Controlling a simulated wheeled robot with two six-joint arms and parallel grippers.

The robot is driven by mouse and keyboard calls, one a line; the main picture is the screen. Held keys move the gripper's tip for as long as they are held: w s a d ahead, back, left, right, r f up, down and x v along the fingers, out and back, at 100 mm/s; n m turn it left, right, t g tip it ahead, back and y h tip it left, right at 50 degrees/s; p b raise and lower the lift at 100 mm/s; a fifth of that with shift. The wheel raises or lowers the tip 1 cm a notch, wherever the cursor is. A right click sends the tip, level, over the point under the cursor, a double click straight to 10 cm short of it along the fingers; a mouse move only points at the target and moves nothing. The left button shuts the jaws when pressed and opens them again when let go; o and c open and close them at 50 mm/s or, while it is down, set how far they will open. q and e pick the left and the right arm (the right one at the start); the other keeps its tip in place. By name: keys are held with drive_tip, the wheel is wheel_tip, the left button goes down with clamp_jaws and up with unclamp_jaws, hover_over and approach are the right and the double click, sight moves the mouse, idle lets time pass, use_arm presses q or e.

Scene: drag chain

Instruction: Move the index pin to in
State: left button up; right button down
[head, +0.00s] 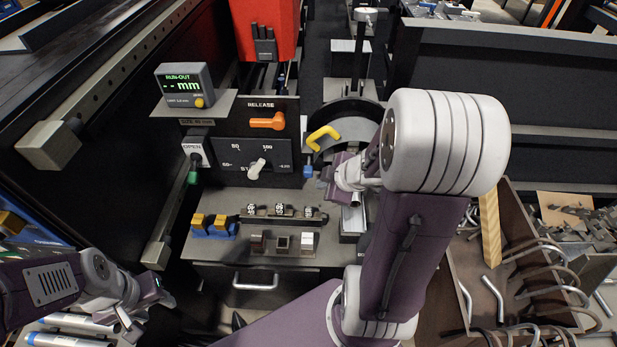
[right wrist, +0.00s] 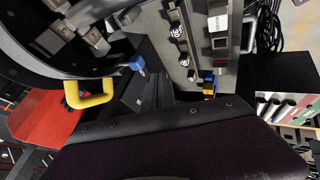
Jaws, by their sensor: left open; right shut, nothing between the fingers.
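A small blue knob (head: 308,171), which may be the index pin, sits at the right edge of the dark control panel, beside the round bending head. It also shows in the right wrist view (right wrist: 137,64). I cannot tell how far in it is. A yellow handle (head: 322,137) stands just above it and shows in the right wrist view too (right wrist: 88,95). My right gripper (head: 328,177) is shut and empty, just right of the blue knob; whether they touch is unclear. My left gripper (head: 140,322) is open and empty at the lower left, far from the panel.
The panel (head: 231,156) carries an orange release lever (head: 267,121) and a white-pointer dial (head: 256,168). A run-out display (head: 185,86) stands at upper left. Small blocks and dice-like pieces lie on the grey ledge (head: 330,242). A bin of bent rods (head: 458,262) is at right.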

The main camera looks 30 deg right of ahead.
drive_tip(key=p, duration=0.3)
approach(311, 177)
drive_tip(key=a+x, duration=0.1)
drive_tip(key=x, duration=0.5)
drive_tip(key=shift+a+f, duration=0.2)
drive_tip(key=shift+a, duration=0.05)
drive_tip(key=shift+w, duration=0.1)
